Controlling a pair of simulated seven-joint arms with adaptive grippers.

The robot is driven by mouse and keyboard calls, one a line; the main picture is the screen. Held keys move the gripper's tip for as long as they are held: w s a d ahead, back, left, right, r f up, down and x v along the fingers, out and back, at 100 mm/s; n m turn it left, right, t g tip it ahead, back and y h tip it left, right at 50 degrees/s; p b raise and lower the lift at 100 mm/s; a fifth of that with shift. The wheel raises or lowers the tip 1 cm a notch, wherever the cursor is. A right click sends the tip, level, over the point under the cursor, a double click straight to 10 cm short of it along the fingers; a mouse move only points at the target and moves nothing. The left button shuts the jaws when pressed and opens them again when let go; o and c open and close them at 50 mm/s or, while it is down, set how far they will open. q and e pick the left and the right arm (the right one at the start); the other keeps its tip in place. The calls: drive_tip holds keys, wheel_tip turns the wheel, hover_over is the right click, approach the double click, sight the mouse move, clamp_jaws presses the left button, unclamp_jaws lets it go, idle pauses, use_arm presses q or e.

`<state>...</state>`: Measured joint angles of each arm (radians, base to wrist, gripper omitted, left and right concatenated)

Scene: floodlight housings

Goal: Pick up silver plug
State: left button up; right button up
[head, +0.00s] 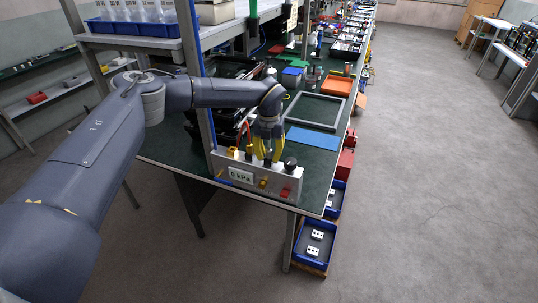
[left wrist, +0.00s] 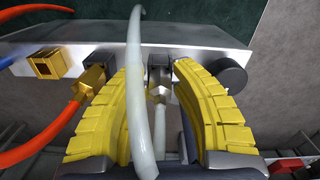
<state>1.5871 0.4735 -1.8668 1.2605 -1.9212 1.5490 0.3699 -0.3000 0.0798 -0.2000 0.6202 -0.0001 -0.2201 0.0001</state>
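The silver plug (left wrist: 159,96) shows in the left wrist view, with a whitish tube (left wrist: 134,70) arching in front of it. It sits at a dark socket in the middle of the grey test box (left wrist: 205,58); the tube partly hides it. My left gripper (left wrist: 162,78) has its yellow fingers spread on either side of the plug, with a gap visible at least on the right. In the head view my left gripper (head: 265,153) points down at the top of the test box (head: 215,160), and the plug is hidden there. My right gripper is not in view.
A brass plug (left wrist: 91,83) with an orange tube stands left of the fingers, beside an empty brass socket (left wrist: 48,65). A black knob (left wrist: 230,76) stands close on the right. The box display (head: 241,176) reads 0 kPa. A grey frame (head: 316,110) and blue mat (head: 312,138) lie behind.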

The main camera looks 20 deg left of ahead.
use_arm(q)
clamp_jaws()
drive_tip(key=shift+r, duration=0.1)
